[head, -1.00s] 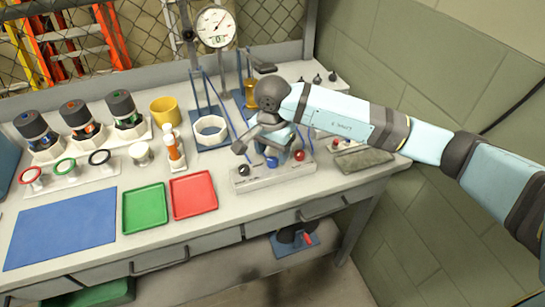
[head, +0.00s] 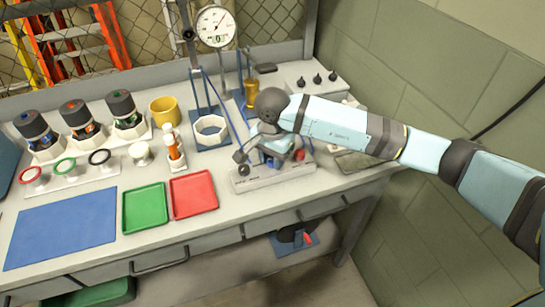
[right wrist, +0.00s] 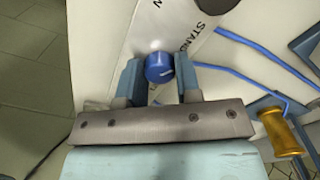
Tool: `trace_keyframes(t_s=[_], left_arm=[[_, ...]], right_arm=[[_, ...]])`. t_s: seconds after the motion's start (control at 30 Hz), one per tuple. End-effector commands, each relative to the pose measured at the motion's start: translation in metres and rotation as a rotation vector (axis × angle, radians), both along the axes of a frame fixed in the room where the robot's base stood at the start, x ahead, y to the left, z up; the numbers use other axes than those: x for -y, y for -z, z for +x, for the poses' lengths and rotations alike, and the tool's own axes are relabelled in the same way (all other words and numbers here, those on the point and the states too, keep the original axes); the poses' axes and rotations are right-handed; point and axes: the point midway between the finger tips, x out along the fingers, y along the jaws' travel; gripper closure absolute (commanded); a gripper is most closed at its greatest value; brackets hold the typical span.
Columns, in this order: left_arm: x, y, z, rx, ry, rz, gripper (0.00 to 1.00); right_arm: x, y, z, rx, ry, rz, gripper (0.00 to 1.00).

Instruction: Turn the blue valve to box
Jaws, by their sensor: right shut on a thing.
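The blue valve (right wrist: 158,68) is a small round knob with a pointer mark, on a pale panel with printed lettering. In the right wrist view the two fingers of my right gripper (right wrist: 158,78) stand on either side of it, shut on it. In the head view my right gripper (head: 271,152) is over the valve block (head: 262,182) and mostly hides the blue knob. A black knob (head: 243,170) and a red knob (head: 305,149) sit on the same block. The word under the lettering is partly hidden. My left gripper is not in view.
Red tray (head: 194,194), green tray (head: 145,208) and blue mat (head: 60,229) lie left of the block. A brass cylinder (head: 251,92) and blue tubing stand behind it. A grey box with black knobs (head: 310,78) is at the back right. The bench ends at the wall.

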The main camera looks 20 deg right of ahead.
Motion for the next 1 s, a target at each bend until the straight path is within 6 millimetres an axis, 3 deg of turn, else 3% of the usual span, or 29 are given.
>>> trace_keyframes(t_s=[0.37, 1.0], left_arm=[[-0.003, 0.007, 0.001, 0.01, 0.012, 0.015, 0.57], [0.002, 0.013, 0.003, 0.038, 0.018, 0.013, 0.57]], right_arm=[[0.0, 0.001, 0.0, 0.001, 0.168, 0.0, 0.92], [0.0, 0.001, 0.0, 0.001, 0.75, 0.001, 0.92]])
